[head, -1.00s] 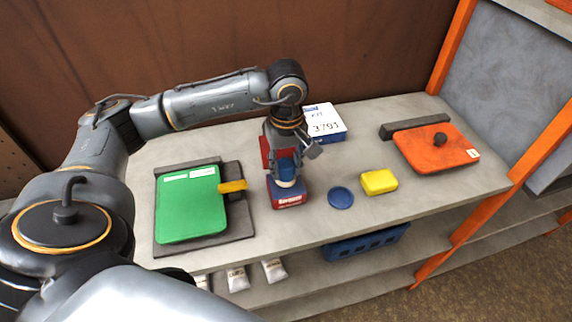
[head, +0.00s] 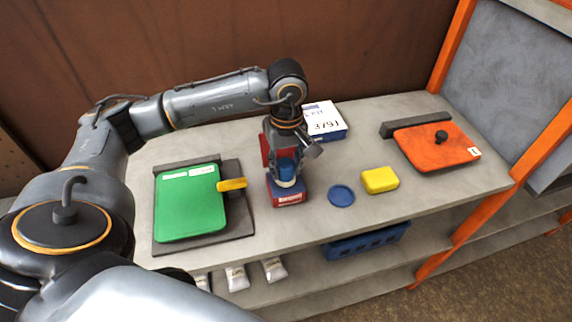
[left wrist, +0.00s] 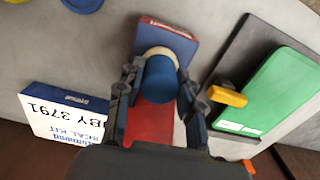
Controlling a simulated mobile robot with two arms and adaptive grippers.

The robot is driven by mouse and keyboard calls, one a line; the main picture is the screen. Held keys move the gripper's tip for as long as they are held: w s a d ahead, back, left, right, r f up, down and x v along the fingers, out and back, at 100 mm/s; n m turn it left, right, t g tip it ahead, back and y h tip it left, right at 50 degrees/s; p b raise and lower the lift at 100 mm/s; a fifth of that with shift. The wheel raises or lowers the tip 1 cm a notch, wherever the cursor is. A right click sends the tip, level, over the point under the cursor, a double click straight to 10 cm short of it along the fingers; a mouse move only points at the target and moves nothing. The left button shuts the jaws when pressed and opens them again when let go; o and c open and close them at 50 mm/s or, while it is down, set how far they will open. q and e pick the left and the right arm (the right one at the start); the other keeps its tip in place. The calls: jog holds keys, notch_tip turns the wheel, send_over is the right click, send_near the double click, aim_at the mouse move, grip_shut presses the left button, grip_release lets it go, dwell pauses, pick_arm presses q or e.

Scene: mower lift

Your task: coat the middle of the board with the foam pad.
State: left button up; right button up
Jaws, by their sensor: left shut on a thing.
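A blue round handle (head: 286,171) with a pale pad under it, which looks like the foam pad, is between the fingers of my left gripper (head: 285,165). In the left wrist view the gripper (left wrist: 158,80) is shut on this blue handle (left wrist: 160,78), and the pale pad (left wrist: 160,52) shows at its far end. The pad is right over a low red and blue box (head: 289,194) and appears to touch its top. A green board (head: 187,205) lies flat on a dark base at the left, with a yellow piece (head: 232,184) at its right edge. My right gripper is not in view.
A blue disc (head: 341,195) and a yellow block (head: 380,180) lie to the right. A white-topped blue box (head: 326,121) is behind, an orange panel with a black knob (head: 436,148) far right. Bare bench shows at the front right.

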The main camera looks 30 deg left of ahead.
aim_at(286, 164)
pick_arm(q)
jog(key=shift+s+f+b, duration=0.1)
jog(key=shift+f+b, duration=0.05)
jog(key=shift+b, duration=0.25)
dwell(1.3)
jog(key=shift+r+p, duration=1.65)
jog(key=shift+r, duration=2)
jog(key=shift+f, duration=0.1)
jog(key=s+d+f+m+b, duration=0.1)
jog(key=s+d+f+m, duration=0.1)
jog(key=d+m, duration=0.1)
jog(key=s+d+f+m+b, duration=0.2)
jog(key=s+d+m, duration=0.1)
jog(key=s+d+f+m+b, duration=0.2)
jog(key=d+f+m, duration=0.1)
jog(key=m, duration=0.1)
jog(key=shift+s+d, duration=0.15)
jog(key=shift+s, duration=0.2)
